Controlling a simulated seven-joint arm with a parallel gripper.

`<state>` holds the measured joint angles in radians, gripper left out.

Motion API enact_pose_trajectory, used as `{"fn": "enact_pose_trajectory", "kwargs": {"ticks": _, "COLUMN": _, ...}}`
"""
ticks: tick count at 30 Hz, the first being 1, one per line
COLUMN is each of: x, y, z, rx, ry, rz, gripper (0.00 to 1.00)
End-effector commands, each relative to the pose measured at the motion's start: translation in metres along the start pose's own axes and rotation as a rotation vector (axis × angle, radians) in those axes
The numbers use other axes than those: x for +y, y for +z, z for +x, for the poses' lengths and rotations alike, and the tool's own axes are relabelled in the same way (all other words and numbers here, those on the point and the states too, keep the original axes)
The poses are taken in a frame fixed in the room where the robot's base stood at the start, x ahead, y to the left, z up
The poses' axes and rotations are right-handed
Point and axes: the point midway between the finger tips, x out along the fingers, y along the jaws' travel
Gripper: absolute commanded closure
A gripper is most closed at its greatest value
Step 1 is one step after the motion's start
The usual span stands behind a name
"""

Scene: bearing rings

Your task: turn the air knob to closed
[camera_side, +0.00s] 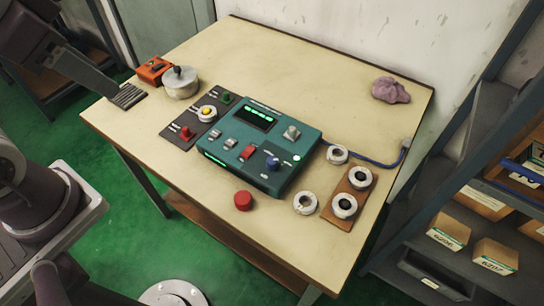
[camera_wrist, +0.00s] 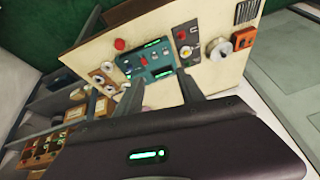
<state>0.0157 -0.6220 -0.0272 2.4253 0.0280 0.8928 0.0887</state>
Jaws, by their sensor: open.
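A teal control box (camera_side: 232,134) sits on the table. It carries a blue knob (camera_side: 273,163) near its front right corner and a grey square knob (camera_side: 292,132) at its right. The lettering is too small to tell which is the air knob or how it is set. The teal box also shows in the wrist view (camera_wrist: 163,74), beyond my fingers. My gripper (camera_wrist: 160,77) is open and empty, its two fingers well apart. In the side view, part of it reaches in at the upper left, apart from both knobs.
A dark panel (camera_side: 184,136) with red, yellow and green controls lies left of the box. A silver pot (camera_side: 180,85) and orange box (camera_side: 153,70) stand farther left. Near the right are a red cap (camera_side: 243,201), white rings (camera_side: 305,203) and a wooden board (camera_side: 336,213).

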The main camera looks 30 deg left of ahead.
Motion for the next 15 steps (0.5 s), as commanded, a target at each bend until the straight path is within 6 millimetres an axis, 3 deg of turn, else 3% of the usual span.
{"fn": "enact_pose_trajectory", "kwargs": {"ticks": 5, "x": 0.018, "y": -0.077, "z": 0.055, "rx": -0.161, "ry": 0.029, "rz": 0.523, "gripper": 0.54}}
{"fn": "enact_pose_trajectory", "kwargs": {"ticks": 9, "x": 0.058, "y": -0.119, "z": 0.134, "rx": -0.253, "ry": 0.138, "rz": 0.956, "gripper": 0.54}}
{"fn": "enact_pose_trajectory", "kwargs": {"ticks": 12, "x": 0.093, "y": -0.129, "z": 0.197, "rx": -0.289, "ry": 0.247, "rz": 1.227, "gripper": 0.54}}
{"fn": "enact_pose_trajectory", "kwargs": {"ticks": 15, "x": 0.124, "y": -0.124, "z": 0.250, "rx": -0.299, "ry": 0.346, "rz": 1.425, "gripper": 0.54}}
